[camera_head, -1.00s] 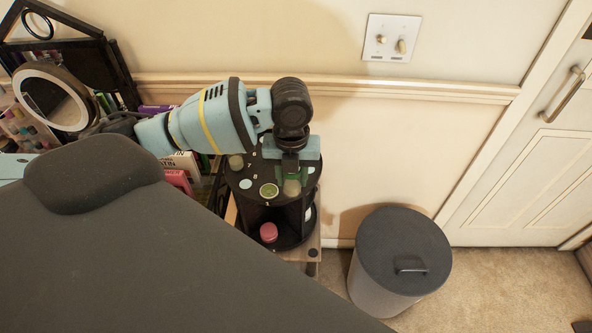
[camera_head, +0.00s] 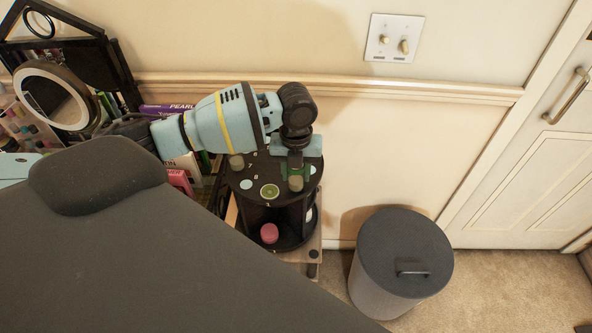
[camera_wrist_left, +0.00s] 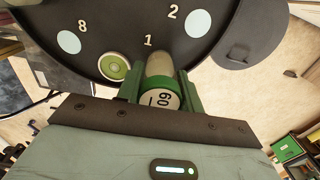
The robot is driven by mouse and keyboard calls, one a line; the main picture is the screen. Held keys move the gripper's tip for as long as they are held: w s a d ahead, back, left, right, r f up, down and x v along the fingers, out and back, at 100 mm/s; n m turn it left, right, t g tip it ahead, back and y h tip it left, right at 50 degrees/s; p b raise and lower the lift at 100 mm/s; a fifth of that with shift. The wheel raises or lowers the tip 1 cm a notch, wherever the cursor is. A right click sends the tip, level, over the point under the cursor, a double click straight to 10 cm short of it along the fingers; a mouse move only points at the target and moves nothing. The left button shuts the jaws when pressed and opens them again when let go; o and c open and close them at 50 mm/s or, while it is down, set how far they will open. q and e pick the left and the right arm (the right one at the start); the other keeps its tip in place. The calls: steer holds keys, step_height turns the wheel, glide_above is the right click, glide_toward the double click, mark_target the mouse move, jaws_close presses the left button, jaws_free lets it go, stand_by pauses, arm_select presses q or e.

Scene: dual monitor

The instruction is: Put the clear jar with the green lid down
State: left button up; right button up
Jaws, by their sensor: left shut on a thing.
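My left gripper (camera_head: 296,177) reaches over the round black stand (camera_head: 258,212) from the left and points down. Its green fingers are shut on the clear jar with the green lid (camera_head: 296,184). In the left wrist view the jar's green-rimmed lid (camera_wrist_left: 159,100) faces the camera between the fingers, and its clear body extends toward the stand top near the number 1. The jar is at or just above the stand top; I cannot tell whether it touches. The stand top carries numbers and pale blue circles. My right gripper is not in view.
A green-rimmed round item (camera_head: 269,191) sits on the stand beside the held jar. Another small jar (camera_head: 236,161) stands farther left. A pink-lidded jar (camera_head: 269,232) is on the lower tier. A grey bin (camera_head: 403,252) stands to the right, and the wall is close behind.

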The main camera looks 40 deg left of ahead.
arm_select(q)
steer(key=shift+f, duration=0.15)
steer(key=o, duration=1)
step_height(320, 180, up, 12)
steer(key=shift+r+p, duration=0.15)
steer(key=shift+p, duration=0.2)
